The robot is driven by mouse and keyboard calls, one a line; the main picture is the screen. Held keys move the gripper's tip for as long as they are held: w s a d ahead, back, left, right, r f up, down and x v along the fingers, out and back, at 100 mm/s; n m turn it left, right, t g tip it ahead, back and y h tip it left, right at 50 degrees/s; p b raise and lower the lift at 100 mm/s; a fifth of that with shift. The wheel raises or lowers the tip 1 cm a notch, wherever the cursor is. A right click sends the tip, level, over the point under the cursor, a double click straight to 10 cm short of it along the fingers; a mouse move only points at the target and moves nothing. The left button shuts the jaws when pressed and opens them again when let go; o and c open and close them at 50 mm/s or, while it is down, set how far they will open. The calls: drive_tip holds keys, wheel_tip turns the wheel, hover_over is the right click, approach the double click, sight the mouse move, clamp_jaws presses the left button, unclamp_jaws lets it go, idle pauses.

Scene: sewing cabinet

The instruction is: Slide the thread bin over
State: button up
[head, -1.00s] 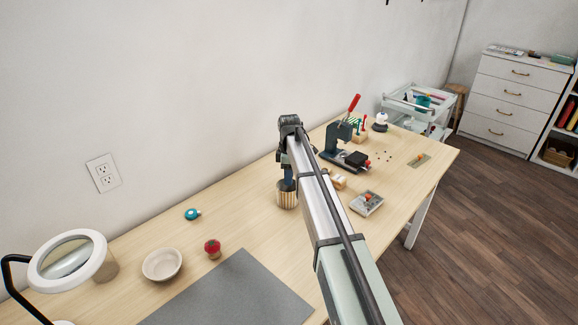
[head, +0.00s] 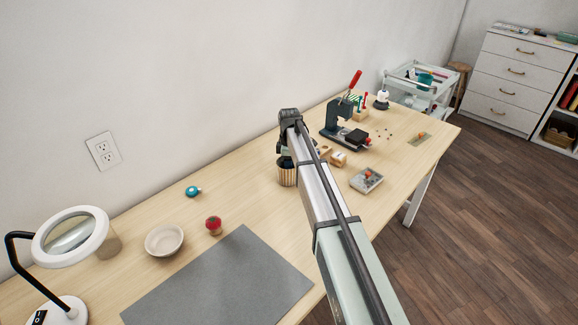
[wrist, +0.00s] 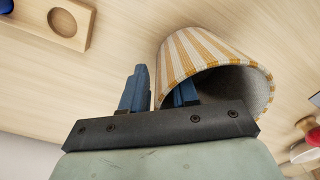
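The thread bin (head: 287,178), a round bin with tan and white stripes, stands on the table below my gripper in the head view. In the wrist view the bin (wrist: 215,55) shows its striped side and grey inside. My gripper (wrist: 160,92) has two blue fingers astride the bin's near wall: one outside, to its left, and one inside the mouth. A narrow strip of wood shows between the outer finger and the wall, so the fingers look open and not clamped. In the head view the arm hides the fingertips and part of the bin.
A red pincushion (head: 213,225), white bowl (head: 164,240), teal tape (head: 193,191) and grey mat (head: 220,285) lie left of the bin. A wooden block (head: 338,159), grey tray (head: 366,180) and dark press (head: 345,130) stand to the right. Bare wood lies between bin and pincushion.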

sight(249, 201)
clamp_jaws()
drive_tip(key=shift+s+a, duration=7.05)
drive_tip(key=shift+a, duration=0.1)
drive_tip(key=shift+o, duration=1.1)
unclamp_jaws()
drive_tip(key=shift+r, duration=0.15)
wheel_tip(249, 201, up, 14)
drive_tip(key=shift+w+f, duration=0.2)
drive_tip(key=shift+w, duration=0.1)
